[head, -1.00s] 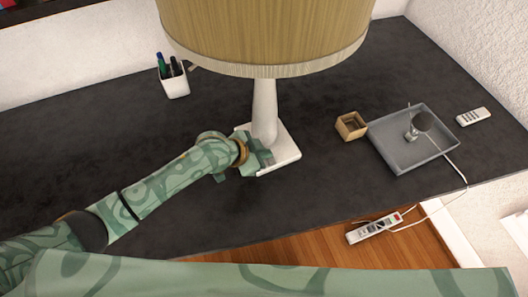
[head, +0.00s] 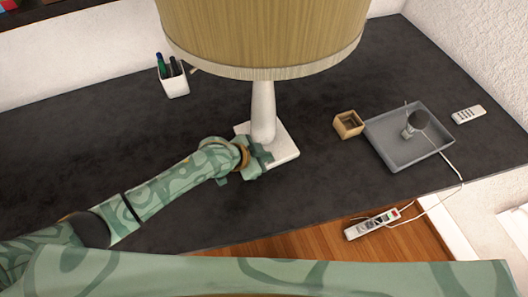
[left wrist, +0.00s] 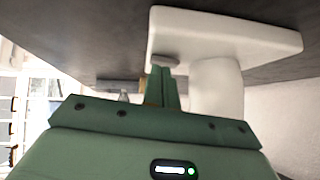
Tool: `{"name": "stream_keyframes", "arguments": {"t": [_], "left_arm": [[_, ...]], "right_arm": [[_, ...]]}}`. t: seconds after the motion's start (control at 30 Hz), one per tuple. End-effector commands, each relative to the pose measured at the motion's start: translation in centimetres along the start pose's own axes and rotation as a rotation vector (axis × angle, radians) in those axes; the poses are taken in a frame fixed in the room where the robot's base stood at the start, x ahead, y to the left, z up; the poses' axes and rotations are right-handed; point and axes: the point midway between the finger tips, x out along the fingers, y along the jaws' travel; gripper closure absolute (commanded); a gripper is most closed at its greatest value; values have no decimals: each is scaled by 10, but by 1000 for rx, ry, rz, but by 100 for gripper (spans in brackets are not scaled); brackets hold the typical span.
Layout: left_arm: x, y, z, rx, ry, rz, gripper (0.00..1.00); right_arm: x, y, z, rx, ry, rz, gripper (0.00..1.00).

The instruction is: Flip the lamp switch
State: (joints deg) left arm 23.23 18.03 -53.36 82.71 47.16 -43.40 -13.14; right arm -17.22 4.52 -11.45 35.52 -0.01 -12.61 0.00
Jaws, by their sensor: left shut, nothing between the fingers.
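The lamp has a large tan shade (head: 262,35), a white stem (head: 263,110) and a square white base (head: 286,142) standing on the dark desk. A small grey oval switch (left wrist: 165,60) sits on the white base in the left wrist view, which looks upside down. My left gripper (head: 264,160) is shut and empty at the near left part of the base. In the left wrist view its fingertips (left wrist: 165,70) are right at the switch, beside the stem; I cannot tell whether they touch it. The switch is hidden in the head view. My right gripper is not in view.
A pen cup (head: 174,80) stands behind left. To the right are a small wooden box (head: 348,124), a grey tray (head: 385,152) with a dark round-headed item, and a remote (head: 468,114). A power strip (head: 372,224) lies below the desk's front edge. The desk's left is clear.

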Motion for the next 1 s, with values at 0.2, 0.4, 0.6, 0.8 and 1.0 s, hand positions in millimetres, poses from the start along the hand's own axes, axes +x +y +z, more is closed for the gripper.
{"name": "stream_keyframes", "arguments": {"t": [0.2,0.4,0.6,0.8,1.0], "left_arm": [[-3,-1,-3,0,2,-2,100],[-24,-1,-22,-3,2,-6,100],[-61,1,-28,-4,-1,-7,100],[-103,1,-26,-4,-2,-7,100],[-126,2,-26,-5,-1,-7,100]], "right_arm": [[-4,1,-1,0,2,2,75],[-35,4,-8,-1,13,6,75],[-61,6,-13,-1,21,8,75],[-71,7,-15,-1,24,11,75],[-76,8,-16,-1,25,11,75]]}}
